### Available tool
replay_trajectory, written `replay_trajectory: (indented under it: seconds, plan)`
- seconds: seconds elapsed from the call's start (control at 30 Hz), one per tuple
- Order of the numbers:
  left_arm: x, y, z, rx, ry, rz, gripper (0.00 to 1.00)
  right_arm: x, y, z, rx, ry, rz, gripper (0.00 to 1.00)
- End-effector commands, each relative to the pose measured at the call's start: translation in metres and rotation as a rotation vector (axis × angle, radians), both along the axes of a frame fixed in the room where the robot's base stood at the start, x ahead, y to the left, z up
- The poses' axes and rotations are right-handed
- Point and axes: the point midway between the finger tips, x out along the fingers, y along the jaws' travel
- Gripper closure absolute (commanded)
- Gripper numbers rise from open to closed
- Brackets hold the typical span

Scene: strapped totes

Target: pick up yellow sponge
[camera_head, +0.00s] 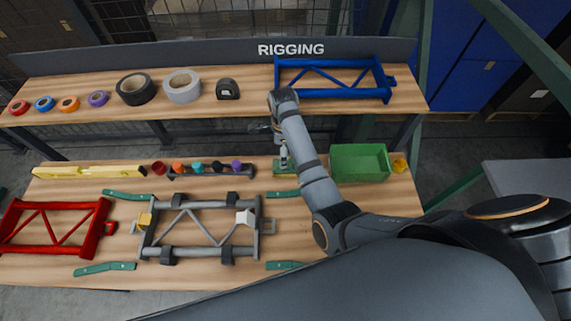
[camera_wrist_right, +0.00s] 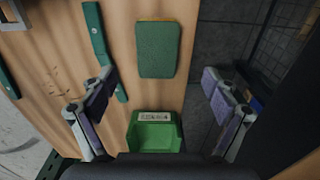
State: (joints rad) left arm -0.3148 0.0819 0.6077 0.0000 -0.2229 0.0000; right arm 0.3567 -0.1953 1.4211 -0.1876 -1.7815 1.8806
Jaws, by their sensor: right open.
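The yellow sponge (camera_wrist_right: 157,50) shows in the right wrist view as a rectangular pad with a green upper face and a thin yellow-orange edge. It lies flat on the wooden lower shelf. In the head view the sponge (camera_head: 287,173) is partly hidden by my right gripper (camera_head: 283,152), which is above it. In the right wrist view my right gripper (camera_wrist_right: 160,100) is open and empty, its fingers spread wide. The sponge is ahead of the fingertips, toward the top of the picture. My left gripper is not in view.
A green bin (camera_head: 360,162) stands right of the sponge; it also shows in the wrist view (camera_wrist_right: 155,133). Green strips, a grey frame (camera_head: 200,225) and a red frame (camera_head: 55,228) lie on the lower shelf. The upper shelf holds tape rolls and a blue frame (camera_head: 335,80).

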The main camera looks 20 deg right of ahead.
Motion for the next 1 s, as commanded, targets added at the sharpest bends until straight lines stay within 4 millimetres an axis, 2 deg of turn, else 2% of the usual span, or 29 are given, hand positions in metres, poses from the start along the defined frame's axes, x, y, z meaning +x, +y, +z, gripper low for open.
replay_trajectory:
  seconds: [0.13,0.4,0.53,0.6,0.7,0.9,0.93,1.0]
  plan:
    - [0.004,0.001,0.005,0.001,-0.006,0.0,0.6,0.0,0.0,-0.022,0.0,0.001,0.0,0.12]
    - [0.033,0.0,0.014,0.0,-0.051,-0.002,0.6,-0.004,-0.002,-0.036,0.0,0.003,0.0,0.12]
    - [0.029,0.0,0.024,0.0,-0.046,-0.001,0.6,-0.011,-0.006,-0.057,-0.002,0.005,0.0,0.12]
    - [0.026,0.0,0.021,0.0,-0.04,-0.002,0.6,-0.009,-0.005,-0.07,-0.001,0.001,0.001,0.12]
    - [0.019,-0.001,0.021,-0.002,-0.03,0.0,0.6,-0.009,-0.005,-0.079,0.001,0.0,0.0,0.12]
    - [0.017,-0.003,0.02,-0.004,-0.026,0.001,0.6,-0.009,-0.005,-0.081,0.001,-0.001,0.0,0.12]
    - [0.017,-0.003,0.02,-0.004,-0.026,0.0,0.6,-0.009,-0.005,-0.081,0.001,-0.001,0.0,0.14]
    - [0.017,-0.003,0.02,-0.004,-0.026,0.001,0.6,-0.009,-0.005,-0.081,0.001,-0.001,0.0,0.23]
